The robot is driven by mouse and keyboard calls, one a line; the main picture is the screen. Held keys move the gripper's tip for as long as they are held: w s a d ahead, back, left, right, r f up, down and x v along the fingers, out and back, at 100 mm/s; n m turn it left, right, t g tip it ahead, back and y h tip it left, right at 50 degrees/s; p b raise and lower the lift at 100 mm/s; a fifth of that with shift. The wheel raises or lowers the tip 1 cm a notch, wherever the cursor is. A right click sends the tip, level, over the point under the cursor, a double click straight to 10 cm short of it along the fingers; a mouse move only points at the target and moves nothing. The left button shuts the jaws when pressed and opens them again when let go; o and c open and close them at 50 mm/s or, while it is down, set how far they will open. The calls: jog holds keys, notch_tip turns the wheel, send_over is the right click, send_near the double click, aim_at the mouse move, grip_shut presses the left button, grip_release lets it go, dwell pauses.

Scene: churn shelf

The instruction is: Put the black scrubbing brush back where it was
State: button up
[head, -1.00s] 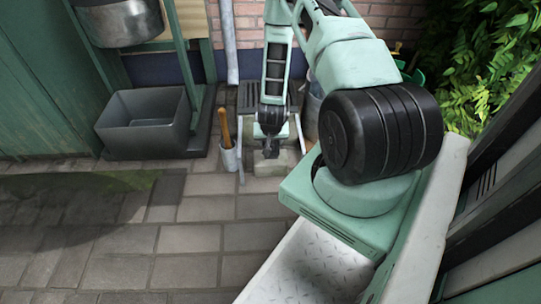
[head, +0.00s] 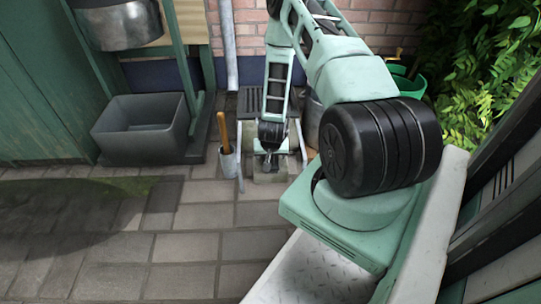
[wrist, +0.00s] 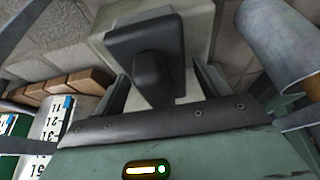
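In the wrist view a black object that looks like the scrubbing brush (wrist: 155,75), with a flat plate and a rounded grip, is against a pale block (wrist: 200,22). The two dark fingers of my gripper (wrist: 163,88) stand on either side of its grip, with visible gaps, so my gripper is open around it and not closed on it. In the head view my gripper (head: 268,160) is low over the pale block (head: 270,176), between thin grey legs or rails. The brush cannot be told apart from the dark gripper there.
A grey holder (head: 229,163) with a wooden handle (head: 223,130) stands just left of my gripper. A grey trough (head: 145,137) is farther left. Paving at front left is clear.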

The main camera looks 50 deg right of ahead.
jog(key=shift+r, duration=0.1)
jog(key=p+v, duration=0.6)
jog(key=v, duration=0.6)
jog(key=shift+p, duration=0.4)
jog(key=w+a+r+n+y, duration=0.1)
jog(key=w+a+r+n, duration=0.15)
jog(key=a+r, duration=0.2)
jog(key=w+a+r+n+y, duration=0.1)
jog(key=w+a+r, duration=0.3)
jog(key=a, duration=0.2)
jog(key=s+a+r+n+y, duration=0.1)
jog(key=a+r+n+y, duration=0.15)
jog(key=a+r, duration=0.4)
jog(key=a+r+n+y, duration=0.1)
jog(key=a+r+n, duration=0.25)
jog(key=a, duration=0.55)
jog(key=s+a+r+n+g, duration=0.1)
jog(key=s+a+r+n, duration=0.3)
jog(key=s+r, duration=0.3)
jog(key=s+a+r+n+g+h, duration=0.1)
jog(key=s+a+r+n+g, duration=0.1)
jog(key=s+a+r+n, duration=0.2)
jog(key=s+a+r, duration=0.3)
jog(key=s, duration=0.5)
jog(key=shift+s+a, duration=0.2)
jog(key=shift+s, duration=0.15)
jog(key=shift+h, duration=0.25)
